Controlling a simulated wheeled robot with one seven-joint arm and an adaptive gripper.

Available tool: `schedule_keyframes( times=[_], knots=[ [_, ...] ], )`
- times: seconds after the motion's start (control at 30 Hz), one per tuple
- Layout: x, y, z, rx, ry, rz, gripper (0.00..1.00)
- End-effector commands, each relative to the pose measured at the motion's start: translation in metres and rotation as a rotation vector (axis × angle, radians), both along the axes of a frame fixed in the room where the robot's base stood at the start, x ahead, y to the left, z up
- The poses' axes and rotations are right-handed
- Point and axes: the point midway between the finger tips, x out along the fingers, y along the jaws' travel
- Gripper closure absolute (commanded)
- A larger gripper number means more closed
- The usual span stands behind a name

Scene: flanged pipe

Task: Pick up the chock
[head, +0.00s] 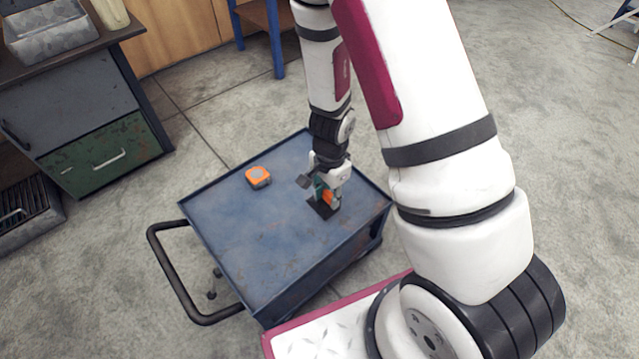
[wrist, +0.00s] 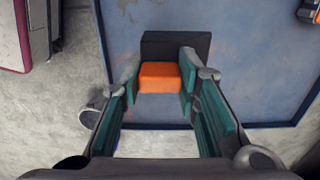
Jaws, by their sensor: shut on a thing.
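The chock is a small wedge-like piece with an orange block (wrist: 160,78) and a black part (wrist: 175,45). In the head view its black part (head: 321,208) shows at the cart top, near the right edge of the blue cart (head: 245,225). My gripper (head: 325,190) points down over it, with teal-padded fingers on both sides of the orange block. The gripper is shut on the chock. The fingers hide part of it in the head view. I cannot tell whether its underside touches the cart.
An orange and grey tape measure (head: 258,177) lies on the cart, left of my gripper. The cart's black handle (head: 172,275) sticks out at the left. A workbench (head: 75,100) with a metal tray (head: 50,30) stands at upper left. Most of the cart top is clear.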

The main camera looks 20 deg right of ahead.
Motion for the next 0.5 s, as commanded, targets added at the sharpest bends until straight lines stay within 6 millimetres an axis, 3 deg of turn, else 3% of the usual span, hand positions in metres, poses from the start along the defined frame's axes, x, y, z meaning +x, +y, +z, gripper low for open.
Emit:
schedule_keyframes(
  times=[0.27,0.5],
  knots=[
    [-0.057,-0.010,0.003,0.001,0.000,-0.004,1.00],
    [-0.074,-0.013,0.007,-0.002,0.009,-0.004,1.00]
  ],
)
